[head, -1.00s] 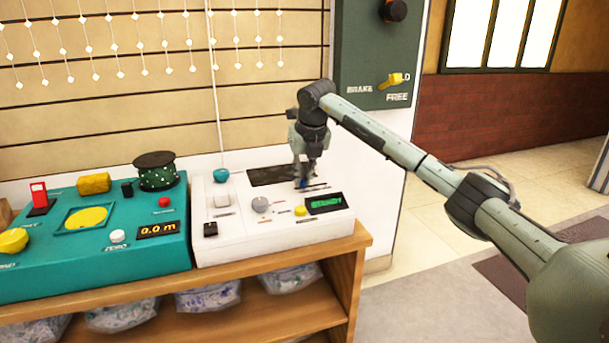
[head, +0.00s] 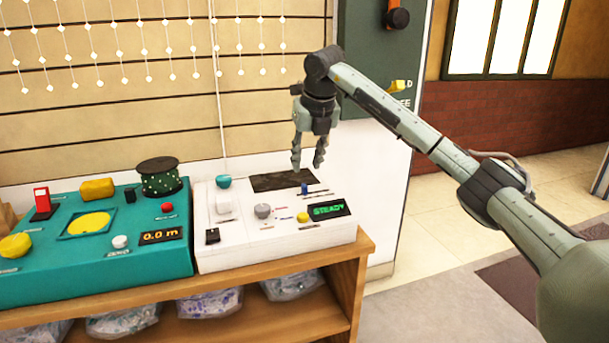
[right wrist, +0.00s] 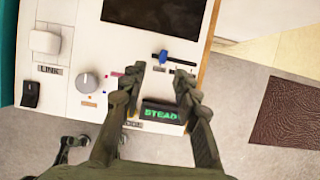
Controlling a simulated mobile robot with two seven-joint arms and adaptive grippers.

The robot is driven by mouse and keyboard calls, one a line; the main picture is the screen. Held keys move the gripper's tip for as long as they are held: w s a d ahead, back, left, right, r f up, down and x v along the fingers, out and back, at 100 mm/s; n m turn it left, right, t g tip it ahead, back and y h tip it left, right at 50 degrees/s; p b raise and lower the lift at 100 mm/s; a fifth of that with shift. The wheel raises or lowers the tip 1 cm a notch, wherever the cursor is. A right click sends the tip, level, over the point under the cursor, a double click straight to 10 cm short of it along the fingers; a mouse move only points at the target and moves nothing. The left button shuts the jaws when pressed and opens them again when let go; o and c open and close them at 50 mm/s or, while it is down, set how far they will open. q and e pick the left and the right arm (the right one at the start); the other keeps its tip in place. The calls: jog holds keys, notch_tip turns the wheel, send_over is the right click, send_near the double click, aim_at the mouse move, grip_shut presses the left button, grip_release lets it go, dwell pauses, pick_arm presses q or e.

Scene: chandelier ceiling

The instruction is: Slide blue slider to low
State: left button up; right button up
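The blue slider (head: 304,188) stands on the white control panel (head: 240,245), near the lower right corner of its dark rectangle. In the right wrist view the blue slider (right wrist: 165,57) sits in a dark slot, toward the slot's left part; its labels are too small to read. My right gripper (head: 308,168) is above the panel, pointing down, open and empty. In the right wrist view the right gripper's fingers (right wrist: 160,82) are spread apart, with the slider beyond them and nothing between the tips. My left gripper is not in view.
The panel also has a green "STEADY" display (head: 328,211), a yellow button (head: 303,217), a grey knob (head: 263,211) and a black switch (head: 212,236). A teal console (head: 90,265) stands to the left on the same wooden shelf (head: 365,245).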

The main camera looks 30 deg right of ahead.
jog(key=v, duration=0.4)
dwell(0.5)
